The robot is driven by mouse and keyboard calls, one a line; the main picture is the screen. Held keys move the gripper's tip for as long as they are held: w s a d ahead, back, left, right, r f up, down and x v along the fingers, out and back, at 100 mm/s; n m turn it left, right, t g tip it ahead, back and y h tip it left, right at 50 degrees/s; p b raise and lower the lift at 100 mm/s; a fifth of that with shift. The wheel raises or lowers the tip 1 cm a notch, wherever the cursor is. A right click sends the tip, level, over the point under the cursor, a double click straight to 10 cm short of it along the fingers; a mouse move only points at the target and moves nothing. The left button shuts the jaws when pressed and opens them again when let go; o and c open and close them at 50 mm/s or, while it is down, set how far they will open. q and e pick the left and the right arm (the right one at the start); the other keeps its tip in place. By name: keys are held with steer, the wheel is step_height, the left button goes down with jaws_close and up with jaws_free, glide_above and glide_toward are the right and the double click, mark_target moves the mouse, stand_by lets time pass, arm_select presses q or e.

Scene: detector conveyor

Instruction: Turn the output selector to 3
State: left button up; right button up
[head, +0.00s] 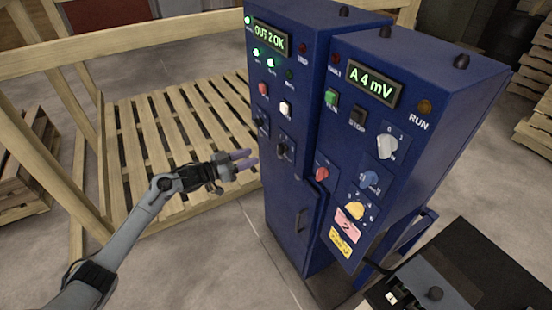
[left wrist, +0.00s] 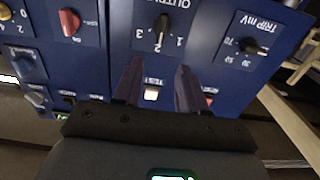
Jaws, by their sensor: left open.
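The output selector is a small black knob on the left blue cabinet, low on its panel in the head view (head: 283,149). In the left wrist view the output selector (left wrist: 161,33) appears upside down, with marks 1, 2 and 3 around it. Its pointer seems to face the 2. The cabinet's display (head: 269,37) reads "OUT 2 OK". My left gripper (head: 250,158) is open and empty, left of the selector and apart from it. In the left wrist view its two fingers (left wrist: 158,72) point toward the selector with a gap between them. My right gripper is out of view.
The trip mV knob (left wrist: 253,47) sits beside the selector, and a white test button (left wrist: 152,93) is close by. The right blue cabinet (head: 440,100) carries several knobs, including a red one (head: 321,174). A wooden pallet (head: 170,130) lies behind my left arm.

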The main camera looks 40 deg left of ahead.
mark_target(278, 146)
arm_select(q)
steer(key=b+x, duration=0.1)
steer(key=x, duration=1)
steer(key=shift+r+b, duration=0.1)
steer(key=shift+b, duration=0.3)
jaws_close()
